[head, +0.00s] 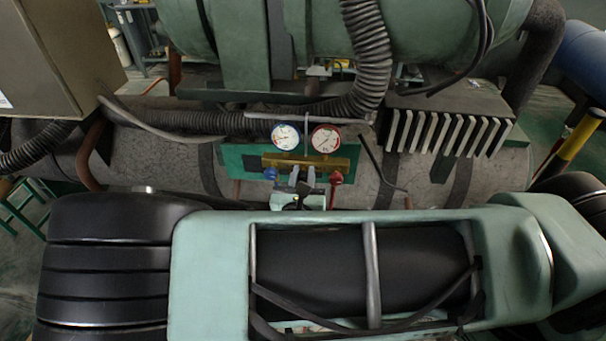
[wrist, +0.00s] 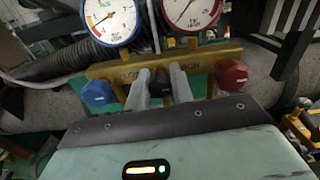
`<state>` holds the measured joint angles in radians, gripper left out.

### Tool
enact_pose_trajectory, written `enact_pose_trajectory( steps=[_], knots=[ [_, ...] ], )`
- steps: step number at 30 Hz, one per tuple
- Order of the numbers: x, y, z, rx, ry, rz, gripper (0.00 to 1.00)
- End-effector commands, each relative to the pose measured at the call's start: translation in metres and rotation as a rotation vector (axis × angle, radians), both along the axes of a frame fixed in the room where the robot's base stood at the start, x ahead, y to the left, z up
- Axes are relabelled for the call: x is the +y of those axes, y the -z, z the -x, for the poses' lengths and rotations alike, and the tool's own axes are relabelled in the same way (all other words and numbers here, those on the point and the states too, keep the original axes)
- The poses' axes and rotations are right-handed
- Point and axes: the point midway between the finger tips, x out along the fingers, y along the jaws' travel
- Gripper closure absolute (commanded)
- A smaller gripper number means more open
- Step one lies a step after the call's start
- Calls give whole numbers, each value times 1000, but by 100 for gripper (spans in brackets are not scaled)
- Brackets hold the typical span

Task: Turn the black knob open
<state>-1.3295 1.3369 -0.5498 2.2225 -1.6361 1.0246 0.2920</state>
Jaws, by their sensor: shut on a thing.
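The brass gauge manifold (head: 275,161) is mounted on a green plate in the middle of the head view. It also shows in the wrist view (wrist: 215,56), carrying a blue knob (wrist: 98,93) on the left and a red knob (wrist: 231,75) on the right. The black knob (wrist: 159,79) sits between them, low on the manifold and mostly hidden by my fingers. My gripper (wrist: 160,75) is shut on the black knob, one grey finger on each side. In the head view my gripper (head: 303,175) reaches up to the manifold from below.
A blue-rimmed gauge (head: 285,136) and a red-rimmed gauge (head: 325,139) stand above the manifold. A ribbed black hose (head: 366,50) curves past on the upper right. A finned grey block (head: 448,130) is at the right. A thin dark rod (head: 375,165) slants beside the red knob.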

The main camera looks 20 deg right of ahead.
Motion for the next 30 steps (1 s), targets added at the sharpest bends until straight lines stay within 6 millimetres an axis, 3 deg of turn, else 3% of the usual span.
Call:
enact_pose_trajectory(
  steps=[30],
  knots=[
    [2,0,-1,448,0,775,100]
  ],
)
